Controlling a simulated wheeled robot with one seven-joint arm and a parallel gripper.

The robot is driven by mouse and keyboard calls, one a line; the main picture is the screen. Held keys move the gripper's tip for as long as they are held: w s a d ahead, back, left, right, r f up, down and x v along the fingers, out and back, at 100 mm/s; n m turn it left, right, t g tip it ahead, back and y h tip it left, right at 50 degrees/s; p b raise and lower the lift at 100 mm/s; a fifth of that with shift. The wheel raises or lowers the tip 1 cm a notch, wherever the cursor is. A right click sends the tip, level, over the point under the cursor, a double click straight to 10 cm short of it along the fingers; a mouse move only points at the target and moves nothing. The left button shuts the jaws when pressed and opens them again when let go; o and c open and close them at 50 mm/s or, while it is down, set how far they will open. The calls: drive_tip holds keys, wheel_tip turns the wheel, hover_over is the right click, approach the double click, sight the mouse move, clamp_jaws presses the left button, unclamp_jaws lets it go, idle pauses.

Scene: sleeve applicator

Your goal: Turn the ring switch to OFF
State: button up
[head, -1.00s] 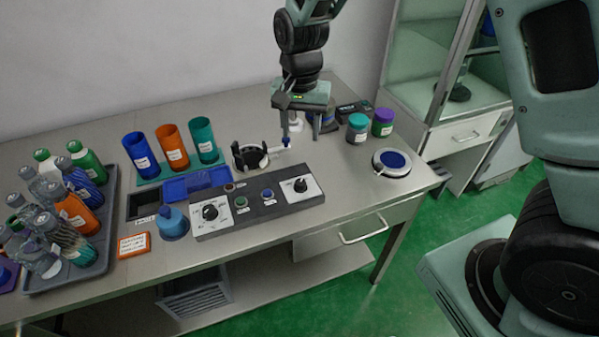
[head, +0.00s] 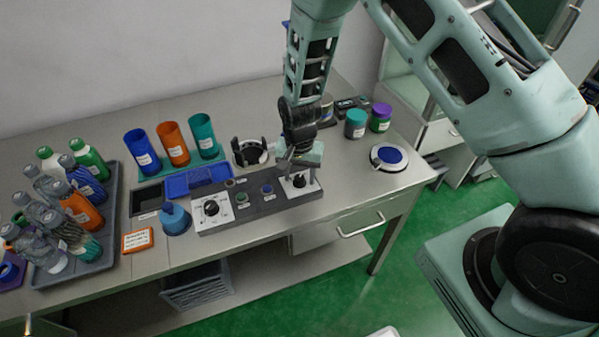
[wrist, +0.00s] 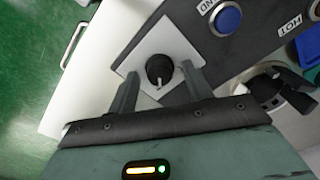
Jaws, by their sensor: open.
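The control panel (head: 255,203) lies on the bench with a black knob on a white plate at each end. The right-hand knob (head: 299,181) is under my gripper (head: 297,168). In the wrist view this knob (wrist: 159,68) has a pale pointer line toward the picture's bottom. It sits between the two open fingers of my gripper (wrist: 158,72), with a gap visible on each side. The left-hand knob (head: 211,208) stands clear, with markings around it. I cannot read which plate is named ring.
Panel buttons include a blue one (wrist: 228,19) close by. A black pronged fixture (head: 249,152) stands behind the panel. A blue bottle (head: 174,218) is left of it. Jars (head: 355,124) and a blue-topped round device (head: 389,157) stand to the right. The bench's front right is clear.

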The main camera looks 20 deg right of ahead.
drive_tip(key=c, duration=1)
drive_tip(key=shift+o, duration=0.2)
drive_tip(key=shift+f+n, duration=0.1)
drive_tip(key=shift+n, duration=0.2)
drive_tip(key=n+b, duration=0.1)
drive_tip(key=n, duration=0.2)
drive_tip(key=shift+n, duration=0.3)
drive_tip(key=n+b, duration=0.1)
drive_tip(key=n, duration=0.3)
drive_tip(key=shift+n, duration=0.3)
drive_tip(key=n, duration=0.4)
drive_tip(key=shift+b, duration=0.4)
drive_tip(key=shift+n, duration=2.5)
